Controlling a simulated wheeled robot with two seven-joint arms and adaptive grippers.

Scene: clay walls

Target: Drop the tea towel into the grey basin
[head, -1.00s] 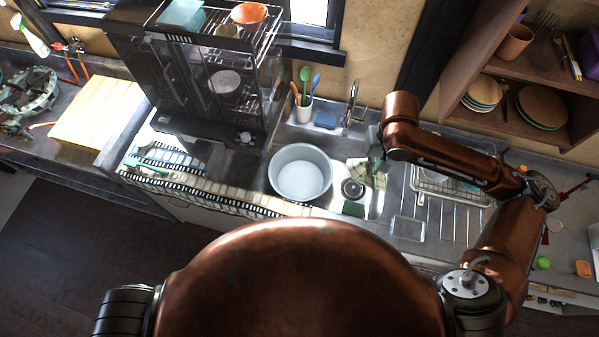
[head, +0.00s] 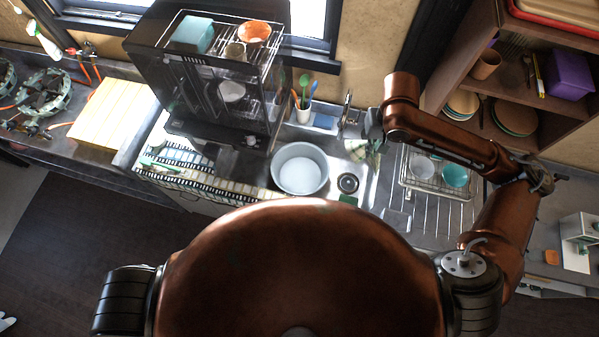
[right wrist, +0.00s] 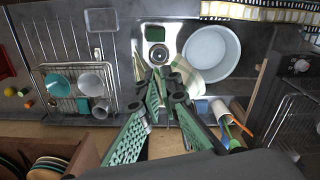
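The grey basin (head: 300,170) is round, empty and stands in the sink area in the middle of the head view; the right wrist view also shows it (right wrist: 211,50). My left gripper is out of view.
A dish rack (head: 442,182) with cups stands right of the sink. A utensil holder (head: 303,113) and the tap (head: 347,112) are behind the basin. A dark dish cabinet (head: 205,95) stands at left. Open shelves (head: 512,75) are at back right.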

